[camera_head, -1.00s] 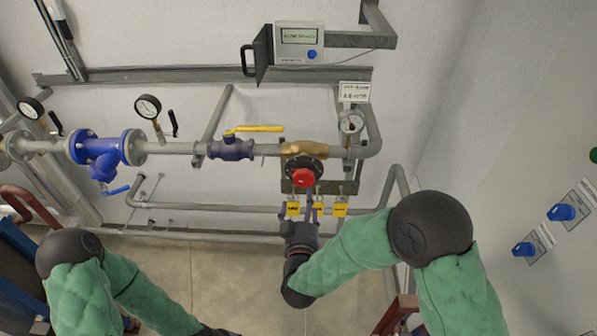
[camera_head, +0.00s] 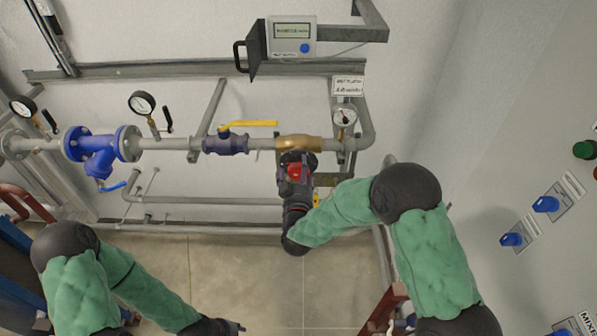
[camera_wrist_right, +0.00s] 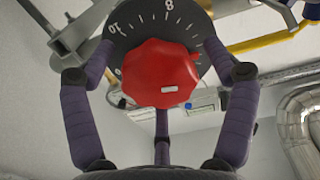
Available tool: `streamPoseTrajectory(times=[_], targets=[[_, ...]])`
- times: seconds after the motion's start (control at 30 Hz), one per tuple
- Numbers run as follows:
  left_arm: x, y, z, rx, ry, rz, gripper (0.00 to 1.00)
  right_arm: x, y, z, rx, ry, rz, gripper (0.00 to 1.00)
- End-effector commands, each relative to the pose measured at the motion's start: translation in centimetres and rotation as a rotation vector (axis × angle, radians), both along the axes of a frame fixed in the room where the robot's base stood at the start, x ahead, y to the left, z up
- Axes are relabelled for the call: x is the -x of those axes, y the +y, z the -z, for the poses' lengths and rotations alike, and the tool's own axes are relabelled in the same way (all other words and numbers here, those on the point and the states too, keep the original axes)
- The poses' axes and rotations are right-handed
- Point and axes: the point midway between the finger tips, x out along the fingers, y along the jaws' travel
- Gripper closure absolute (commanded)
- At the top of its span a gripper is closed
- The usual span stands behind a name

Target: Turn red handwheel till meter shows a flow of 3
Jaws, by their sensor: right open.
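The red handwheel (camera_head: 296,171) sits below a brass valve (camera_head: 298,143) on the horizontal pipe. In the right wrist view the handwheel (camera_wrist_right: 160,72) is close, in front of a dark numbered dial (camera_wrist_right: 150,22). My right gripper (camera_head: 299,180) is at the handwheel and partly covers it. Its fingers (camera_wrist_right: 160,60) are open, spread to either side of the wheel, with a third finger below; contact cannot be told. The meter (camera_head: 292,32), a grey box with a small display, hangs above; its reading is too small to read. My left gripper (camera_head: 236,328) is at the bottom edge, its jaws unclear.
A yellow-levered valve (camera_head: 226,145) and a blue strainer (camera_head: 97,150) are left on the pipe. A round gauge (camera_head: 345,116) is just right of the brass valve. A panel with blue knobs (camera_head: 545,204) stands at right. The floor in front is clear.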

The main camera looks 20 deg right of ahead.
Motion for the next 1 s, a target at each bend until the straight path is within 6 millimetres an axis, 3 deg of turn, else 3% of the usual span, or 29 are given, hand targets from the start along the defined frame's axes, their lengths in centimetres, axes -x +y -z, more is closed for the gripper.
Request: streamPoseTrajectory(times=[0.07, 0.2, 0.27, 0.63, 1.0], targets=[[0.0, 0.0, 0.0, 0.000, 0.000, 0.000, 0.60, 0.0, 0.0, 0.0, 0.000, 0.000, 0.000, 0.20], [0.0, 0.0, 0.0, 0.000, 0.000, 0.000, 0.60, 0.0, 0.0, 0.0, 0.000, 0.000, 0.000, 0.59], [0.0, 0.0, 0.0, 0.000, 0.000, 0.000, 0.60, 0.0, 0.0, 0.0, 0.000, 0.000, 0.000, 0.71], [0.0, 0.0, 1.1, 0.000, 0.000, 0.000, 0.60, 0.0, 0.0, 0.0, -0.047, -0.019, 0.000, 0.71], [0.0, 0.0, 5.7, 0.000, 0.000, 0.000, 0.60, 0.0, -0.1, 0.2, -0.291, -0.093, 0.000, 0.71]])
